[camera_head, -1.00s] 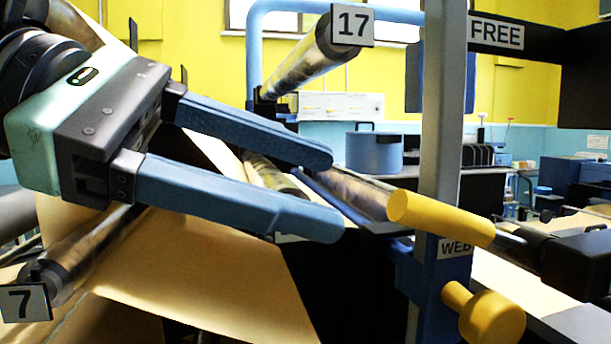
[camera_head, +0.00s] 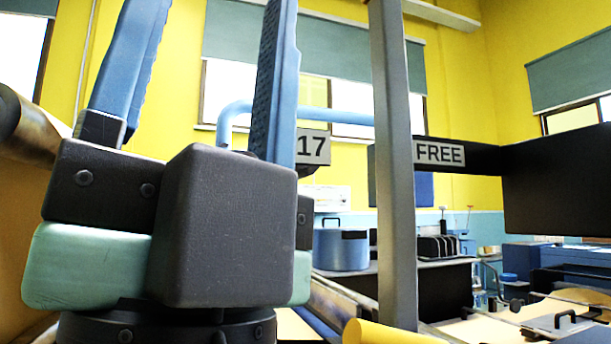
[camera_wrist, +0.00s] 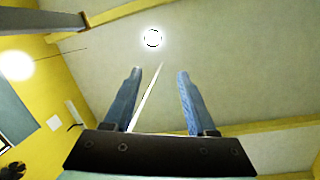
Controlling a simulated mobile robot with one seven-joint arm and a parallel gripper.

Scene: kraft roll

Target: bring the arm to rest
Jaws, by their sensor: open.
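My gripper (camera_head: 205,60) stands upright at the left of the head view, with its two blue fingers pointing up. The fingers are apart and nothing shows between them. The wrist view also shows my gripper (camera_wrist: 158,85) open and empty, facing the pale ceiling (camera_wrist: 225,60) and a round lamp (camera_wrist: 152,38). In the head view the gripper's body hides part of the machine behind it.
A grey upright post (camera_head: 395,170) stands right of my gripper. A dark arm with a FREE sign (camera_head: 439,153) reaches right from it. The 17 sign (camera_head: 313,147) is close behind the right finger. A yellow handle (camera_head: 385,333) is at the bottom. A blue pot (camera_head: 340,248) stands farther back.

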